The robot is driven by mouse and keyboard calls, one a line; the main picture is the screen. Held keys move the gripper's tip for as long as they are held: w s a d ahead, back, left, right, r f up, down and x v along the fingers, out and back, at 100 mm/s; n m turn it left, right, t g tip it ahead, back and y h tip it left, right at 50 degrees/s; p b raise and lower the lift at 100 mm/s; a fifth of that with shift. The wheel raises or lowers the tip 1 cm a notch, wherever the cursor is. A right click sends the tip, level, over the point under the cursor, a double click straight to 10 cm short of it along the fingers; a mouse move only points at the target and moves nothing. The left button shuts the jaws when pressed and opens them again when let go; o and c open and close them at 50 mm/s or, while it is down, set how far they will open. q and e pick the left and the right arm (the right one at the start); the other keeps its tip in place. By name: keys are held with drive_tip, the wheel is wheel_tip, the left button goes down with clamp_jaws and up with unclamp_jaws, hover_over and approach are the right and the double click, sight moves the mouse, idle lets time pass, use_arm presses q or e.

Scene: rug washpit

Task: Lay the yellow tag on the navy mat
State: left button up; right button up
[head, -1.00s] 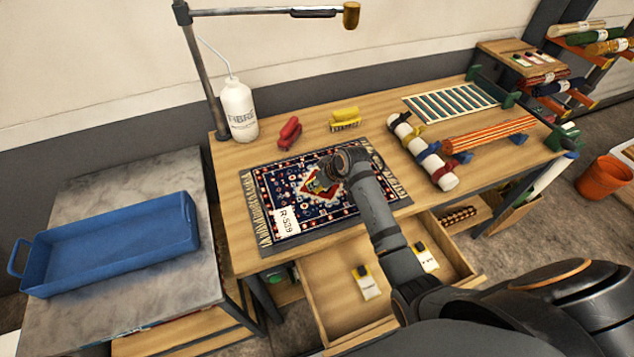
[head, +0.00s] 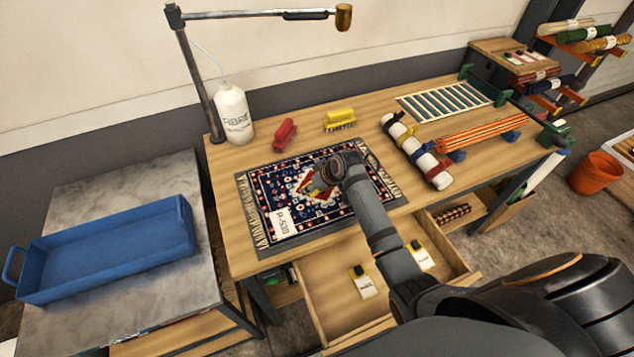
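A navy and red patterned rug (head: 268,192) with fringed ends lies flat on a dark mat (head: 277,246) on the wooden table. A white label (head: 283,224) reading R-529 lies on its near left corner. My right gripper (head: 323,184) is low over the rug's middle, partly hidden by its own wrist. A small yellow patch shows by its fingertips; I cannot tell whether it is a held tag or the rug's pattern. Two pale tags with yellow and black tops, a left one (head: 363,284) and a right one (head: 421,257), lie in the open drawer. My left gripper is out of view.
A red brush (head: 285,134), a yellow brush (head: 340,119) and a white bottle (head: 233,114) stand behind the rug. A strapped white roll (head: 416,152) lies right of it. A blue tray (head: 110,248) is on the left table. A lamp arm (head: 195,75) rises at the back.

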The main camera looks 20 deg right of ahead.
drive_tip(key=v, duration=1.1)
drive_tip(key=shift+r+b, duration=0.3)
drive_tip(key=shift+b, duration=0.1)
drive_tip(key=shift+s+d, duration=0.1)
drive_tip(key=shift+s, duration=0.05)
